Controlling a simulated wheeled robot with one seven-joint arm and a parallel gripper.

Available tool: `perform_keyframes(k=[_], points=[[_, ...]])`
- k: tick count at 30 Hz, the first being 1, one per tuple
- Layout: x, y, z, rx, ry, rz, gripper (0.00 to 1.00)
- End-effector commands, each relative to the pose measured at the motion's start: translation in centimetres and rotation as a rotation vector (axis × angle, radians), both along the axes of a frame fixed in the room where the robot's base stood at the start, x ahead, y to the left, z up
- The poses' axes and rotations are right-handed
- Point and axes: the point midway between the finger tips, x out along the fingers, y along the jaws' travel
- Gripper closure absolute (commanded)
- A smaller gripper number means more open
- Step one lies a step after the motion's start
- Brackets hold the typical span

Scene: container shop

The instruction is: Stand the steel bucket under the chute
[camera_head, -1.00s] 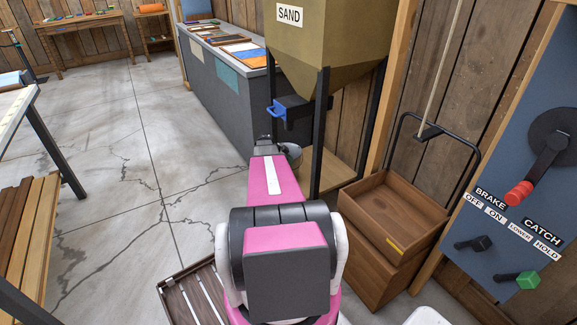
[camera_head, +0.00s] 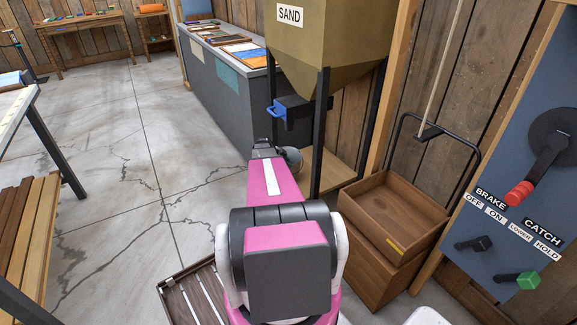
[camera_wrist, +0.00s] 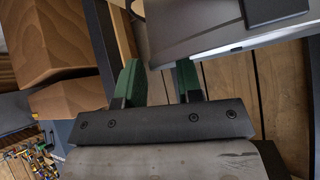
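A rounded grey shape (camera_head: 292,158), which looks like the steel bucket, shows in the head view just right of my forearm, beside the hopper's front leg. My arm hides much of it. The chute (camera_head: 303,108) with its blue handle (camera_head: 274,112) juts from the base of the SAND hopper (camera_head: 325,45), above that shape. My gripper (camera_head: 263,148) is small and partly hidden there. In the wrist view its two green fingers (camera_wrist: 159,82) stand apart, with planks visible between them. A large grey surface (camera_wrist: 205,30) fills the upper right; I cannot tell what it is.
Black hopper legs (camera_head: 320,135) stand close to my arm. A wooden crate (camera_head: 395,210) is at the right, before a lever panel (camera_head: 520,190). A grey counter (camera_head: 225,95) runs behind. The concrete floor (camera_head: 120,150) to the left is open.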

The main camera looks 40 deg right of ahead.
Motion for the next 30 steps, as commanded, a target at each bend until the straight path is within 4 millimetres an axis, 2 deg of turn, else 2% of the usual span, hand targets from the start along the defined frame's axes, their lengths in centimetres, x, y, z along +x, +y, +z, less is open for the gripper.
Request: perform_keyframes(k=[9, 15, 25, 28, 30], points=[[1.5, 4.3, 4.6, 0.000, -0.002, 0.001, 0.67], [2.3, 6.1, 6.6, 0.000, -0.001, 0.001, 0.67], [2.5, 7.2, 7.5, 0.006, 0.005, 0.008, 0.67], [2.2, 8.9, 7.6, 0.043, 0.031, 0.057, 0.67], [1.8, 11.0, 7.8, 0.092, 0.068, 0.126, 0.67]])
